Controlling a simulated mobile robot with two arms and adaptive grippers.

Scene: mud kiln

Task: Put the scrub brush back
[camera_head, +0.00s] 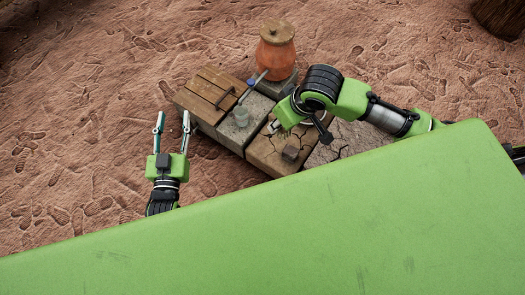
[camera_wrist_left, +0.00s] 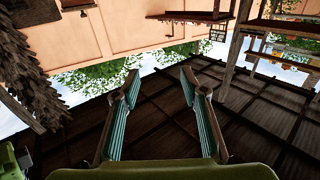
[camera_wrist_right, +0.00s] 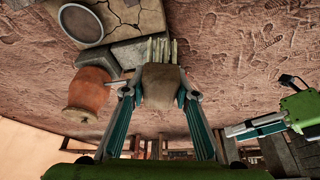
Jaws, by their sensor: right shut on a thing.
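In the right wrist view my right gripper (camera_wrist_right: 158,94) is shut on a brown blocky thing with pale bristles at its far end, which looks like the scrub brush (camera_wrist_right: 161,78). In the head view my right arm reaches in over the stone and wood work surface (camera_head: 262,153); its wrist hides the fingers and most of what they hold. My left gripper (camera_head: 172,138) is open and empty over bare ground, left of the work surface. Its parted fingers also show in the left wrist view (camera_wrist_left: 160,95).
A clay jar (camera_head: 276,54) stands behind the surface. A round dish (camera_wrist_right: 80,22) shows in the right wrist view. Open ground lies left.

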